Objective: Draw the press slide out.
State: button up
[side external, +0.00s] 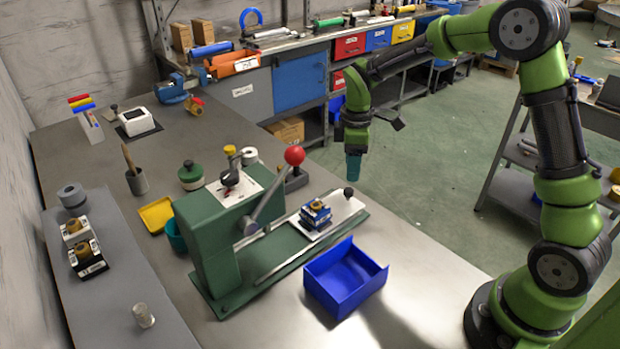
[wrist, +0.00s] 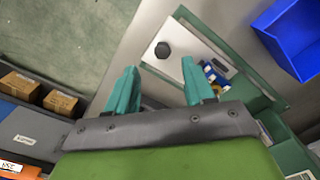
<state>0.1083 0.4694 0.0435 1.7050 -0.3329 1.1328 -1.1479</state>
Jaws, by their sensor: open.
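The press (side external: 215,240) is a green body on a long green base, with a lever ending in a red ball. Its slide (side external: 341,209) is a pale metal plate on the base, with a black knob (side external: 349,191) at its outer end. A small blue block (side external: 316,214) sits on the slide. My gripper (side external: 353,172) has teal fingers, points down and is above the knob, apart from it. In the wrist view the open, empty fingers (wrist: 158,76) show the knob (wrist: 162,50) just past the gap between their tips; the slide (wrist: 205,58) runs down to the right.
An empty blue bin (side external: 345,280) stands on the bench close in front of the press base. A grey board with several parts (side external: 85,258) lies at left. A yellow tray (side external: 156,214) is behind the press. Open floor lies beyond the bench edge near the knob.

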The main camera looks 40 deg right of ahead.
notch_tip(320, 180, up, 11)
jog(key=shift+f, duration=0.15)
dwell(0.4)
jog(key=s+a+r+m+t+y, duration=0.1)
jog(key=s+a+r+m+t, duration=0.1)
jog(key=s+m, duration=0.4)
jog(key=s+a+r+m+t+y, duration=0.1)
jog(key=s+a+m+t, duration=0.3)
jog(key=s, duration=1)
jog(key=r+m+t, duration=0.1)
jog(key=m, duration=0.2)
jog(key=shift+a, duration=0.3)
